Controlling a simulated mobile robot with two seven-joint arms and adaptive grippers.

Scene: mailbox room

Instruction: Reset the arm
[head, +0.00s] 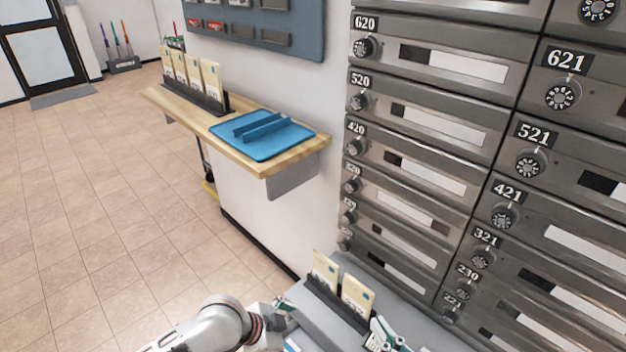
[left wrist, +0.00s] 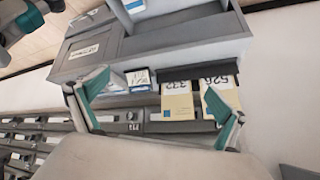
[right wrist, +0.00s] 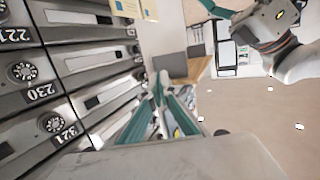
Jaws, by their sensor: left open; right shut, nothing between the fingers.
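My right gripper (head: 384,332) shows at the bottom of the head view, close to the lower mailboxes. Its teal fingers are closed together with nothing between them, as the right wrist view (right wrist: 162,82) shows. My left arm comes in at the bottom of the head view, with its gripper (head: 278,310) partly cut off and left of the grey cart top. In the left wrist view the left gripper (left wrist: 158,92) is open, its two teal fingers wide apart and empty. Beyond them stand cream envelopes (left wrist: 178,103) in a dark holder, apart from the fingers as far as I can tell.
Grey numbered mailboxes (head: 440,120) fill the right side. A wooden shelf (head: 262,166) on the wall carries a blue tray (head: 290,143) and a rack of envelopes (head: 190,75). More envelopes (head: 325,270) stand on the grey cart (head: 310,318). The tiled floor at left is clear.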

